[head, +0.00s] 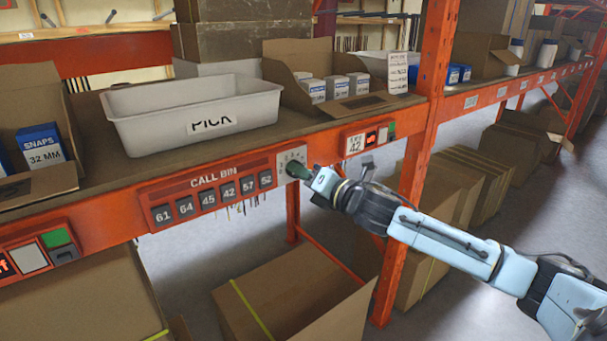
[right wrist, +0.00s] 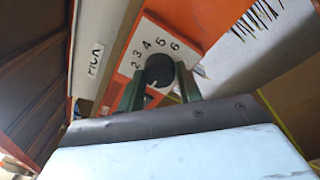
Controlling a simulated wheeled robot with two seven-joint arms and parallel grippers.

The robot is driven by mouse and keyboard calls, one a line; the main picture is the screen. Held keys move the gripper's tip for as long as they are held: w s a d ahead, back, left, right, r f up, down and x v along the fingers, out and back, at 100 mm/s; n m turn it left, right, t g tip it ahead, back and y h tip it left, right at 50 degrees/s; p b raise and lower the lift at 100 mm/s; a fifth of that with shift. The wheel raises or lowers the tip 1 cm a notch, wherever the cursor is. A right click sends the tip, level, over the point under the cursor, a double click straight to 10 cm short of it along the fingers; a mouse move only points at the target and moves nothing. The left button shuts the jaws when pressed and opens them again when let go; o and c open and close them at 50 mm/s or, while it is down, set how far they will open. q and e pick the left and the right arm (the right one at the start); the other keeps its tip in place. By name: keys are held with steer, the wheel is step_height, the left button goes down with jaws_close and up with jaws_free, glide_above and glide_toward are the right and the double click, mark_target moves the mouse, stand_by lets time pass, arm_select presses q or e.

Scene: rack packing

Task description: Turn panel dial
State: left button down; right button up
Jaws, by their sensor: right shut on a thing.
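The panel dial is a dark round knob (right wrist: 159,70) on a pale plate (right wrist: 165,40) with numbers around it; 2, 3, 4, 5 and 6 can be read in the right wrist view. In the head view the plate (head: 291,157) sits at the right end of the red CALL BIN panel (head: 208,191). My right gripper (head: 298,171) has its green fingers shut on the knob, one at each side; they also show in the right wrist view (right wrist: 160,88). The fingers hide the knob in the head view, and its pointer cannot be made out. My left gripper is not in view.
The panel is on the orange shelf beam, with number tiles left of the dial. A white PICK bin (head: 192,108) and an open carton (head: 330,85) stand on the shelf above. An orange upright (head: 421,150) stands right of the dial, close behind my right arm. Cardboard boxes (head: 290,300) lie below.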

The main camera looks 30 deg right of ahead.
steer(key=shift+m, duration=0.3)
steer(key=shift+a+m+t+h+p, duration=0.2)
steer(key=shift+m+p, duration=0.75)
steer(key=shift+m, duration=2.1)
steer(key=shift+d+m+t+h+p, duration=0.1)
steer(key=shift+m+t+h+p, duration=0.55)
steer(key=shift+m, duration=2.45)
steer(key=shift+a+m+t+h+p, duration=0.1)
steer(key=shift+m+p, duration=1.1)
steer(key=shift+m, duration=1.85)
steer(key=shift+f, duration=0.1)
steer(key=o, duration=1)
